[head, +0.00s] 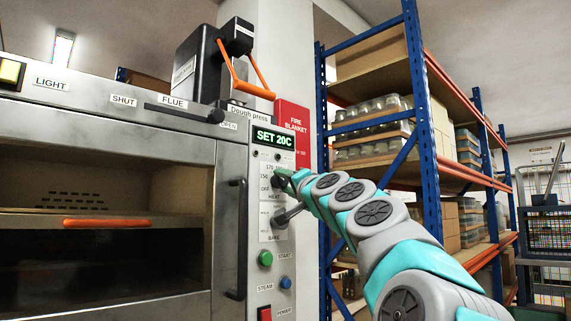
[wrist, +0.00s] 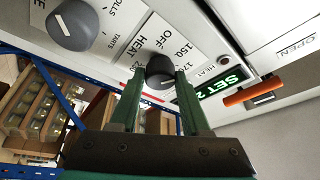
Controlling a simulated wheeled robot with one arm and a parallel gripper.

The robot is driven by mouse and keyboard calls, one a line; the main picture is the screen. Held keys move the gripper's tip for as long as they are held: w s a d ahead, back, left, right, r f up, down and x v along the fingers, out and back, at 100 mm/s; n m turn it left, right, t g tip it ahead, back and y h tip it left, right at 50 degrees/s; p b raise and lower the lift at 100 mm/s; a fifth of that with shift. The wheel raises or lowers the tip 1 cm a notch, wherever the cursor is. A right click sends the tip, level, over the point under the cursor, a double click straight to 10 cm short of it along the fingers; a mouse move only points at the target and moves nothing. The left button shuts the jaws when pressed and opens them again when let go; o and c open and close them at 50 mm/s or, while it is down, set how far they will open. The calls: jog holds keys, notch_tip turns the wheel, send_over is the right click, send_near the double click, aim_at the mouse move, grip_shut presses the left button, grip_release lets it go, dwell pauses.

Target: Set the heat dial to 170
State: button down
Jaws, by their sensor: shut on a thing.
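The oven's heat dial (wrist: 160,68) is a dark round knob on the light control panel (wrist: 120,25), with HEAT, OFF, 150 and a partly covered 170 printed near it. My gripper (wrist: 159,76) has one green finger on each side of this dial and is shut on it. The dial's pointer direction is hard to read.
A second knob (wrist: 72,24) sits below the heat dial, labelled BAKE in the head view. A green start button (head: 265,258), a blue steam button (head: 285,282) and a dark vertical door handle (head: 236,238) are close by. Blue shelving (head: 428,150) stands right.

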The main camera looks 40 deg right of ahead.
jog(key=m+p, duration=0.1)
jog(key=m, duration=0.1)
jog(key=m+g+h+p, duration=0.1)
jog(key=m+p, duration=0.1)
jog(key=shift+d+r, duration=0.1)
jog(key=shift+r, duration=0.1)
jog(key=shift+m+g, duration=0.9)
jog(key=shift+m, duration=1)
jog(key=shift+c, duration=1.8)
grip_release()
jog(key=shift+s+a, duration=0.15)
jog(key=shift+a, duration=0.05)
